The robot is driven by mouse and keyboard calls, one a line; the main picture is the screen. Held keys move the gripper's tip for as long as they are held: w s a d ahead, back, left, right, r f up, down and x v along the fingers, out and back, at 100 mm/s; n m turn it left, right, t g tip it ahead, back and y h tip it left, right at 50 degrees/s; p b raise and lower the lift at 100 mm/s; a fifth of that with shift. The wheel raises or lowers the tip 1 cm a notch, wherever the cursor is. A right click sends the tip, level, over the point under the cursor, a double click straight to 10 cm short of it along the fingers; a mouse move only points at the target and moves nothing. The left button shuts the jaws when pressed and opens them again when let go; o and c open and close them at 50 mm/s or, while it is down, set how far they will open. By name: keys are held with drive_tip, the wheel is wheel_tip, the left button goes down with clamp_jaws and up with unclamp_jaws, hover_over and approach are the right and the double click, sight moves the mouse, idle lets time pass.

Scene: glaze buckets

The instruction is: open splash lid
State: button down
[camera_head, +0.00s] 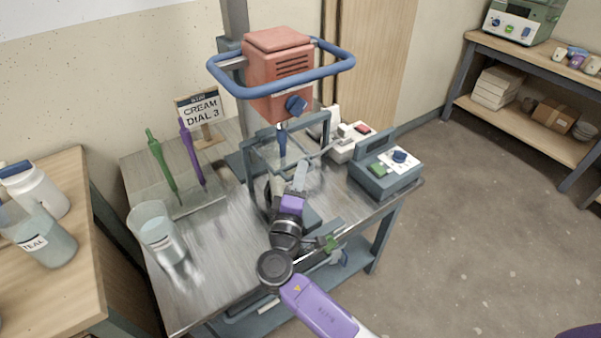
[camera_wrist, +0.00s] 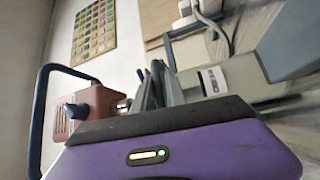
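The splash lid (camera_head: 268,157) looks like a clear panel in a grey-blue frame, under the red mixer head (camera_head: 278,70). The blue mixer shaft comes down at it. It looks lowered, but its edges are hard to make out. My gripper (camera_head: 299,178) is in front of the lid's right part, and my arm hides some of the frame and whatever is below. I cannot tell whether the gripper touches the lid. In the wrist view, the dark fingers (camera_wrist: 155,88) overlap grey parts behind them, and the gap between them is unclear. The mixer head (camera_wrist: 90,112) shows at left there.
A blue guard bar (camera_head: 225,86) rings the mixer head. A grey control box (camera_head: 385,178) and a white switch box (camera_head: 352,142) stand right of it.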

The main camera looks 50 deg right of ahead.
drive_tip(key=shift+r, duration=0.45)
idle(1.0)
drive_tip(key=s+d+b, duration=0.2)
drive_tip(key=s+d, duration=0.1)
drive_tip(key=d, duration=0.8)
drive_tip(key=shift+d, duration=0.3)
drive_tip(key=c, duration=1.5)
unclamp_jaws()
drive_tip(key=shift+s+f, duration=0.1)
drive_tip(key=shift+f+b, duration=0.1)
drive_tip(key=shift+b, duration=0.2)
